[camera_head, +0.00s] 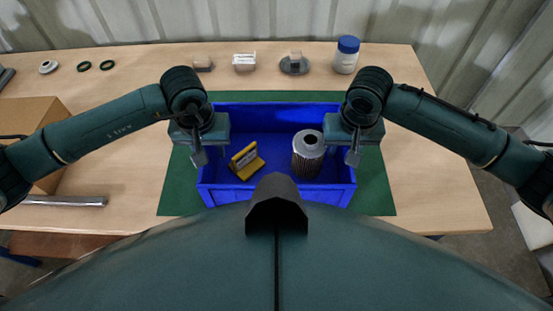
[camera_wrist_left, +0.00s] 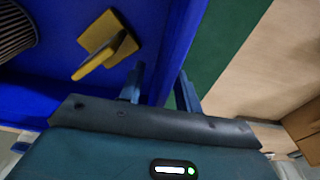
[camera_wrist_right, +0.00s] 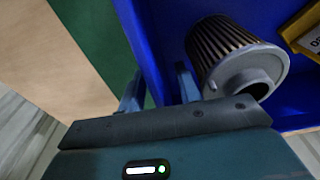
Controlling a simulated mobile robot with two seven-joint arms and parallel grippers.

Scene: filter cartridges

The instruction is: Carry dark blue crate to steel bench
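The dark blue crate (camera_head: 270,190) stands on the green mat in the middle of the bench. The steel bench is not identifiable here.
The green mat (camera_head: 377,190) lies on a wooden bench top (camera_head: 430,170). Along the back stand a white jar with a blue lid (camera_head: 345,58), small blocks and dark rings (camera_head: 107,65). A cardboard box (camera_head: 35,118) and a metal bar (camera_head: 65,201) are at left.

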